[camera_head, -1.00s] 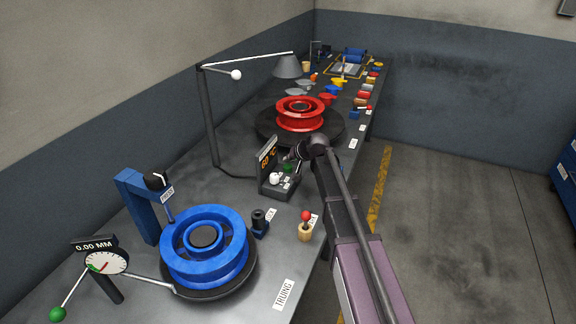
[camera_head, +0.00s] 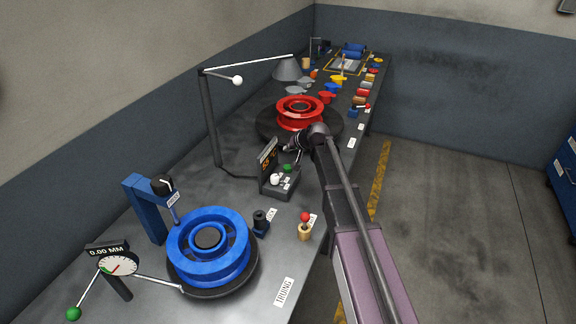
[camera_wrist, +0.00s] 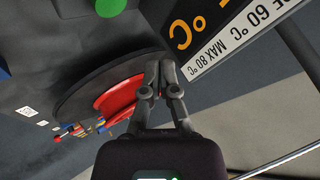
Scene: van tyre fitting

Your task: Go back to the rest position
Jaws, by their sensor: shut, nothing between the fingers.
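My gripper (camera_head: 293,147) is shut and empty. In the head view it hangs over the bench, just above the heater box (camera_head: 281,184) with its orange temperature display, and in front of the red wheel rim (camera_head: 299,122). In the wrist view my gripper (camera_wrist: 160,78) has its fingertips together, with the red rim (camera_wrist: 118,100) on its dark round plate behind them. The display panel (camera_wrist: 215,35) fills the upper right of that view, apart from the fingers. The fingers are small and partly dark against the bench in the head view.
A blue wheel rim (camera_head: 207,246) sits on a turntable at the front, beside a dial gauge (camera_head: 118,262) and a blue press (camera_head: 147,208). A red-knobbed wooden piece (camera_head: 305,228) is near the bench edge.

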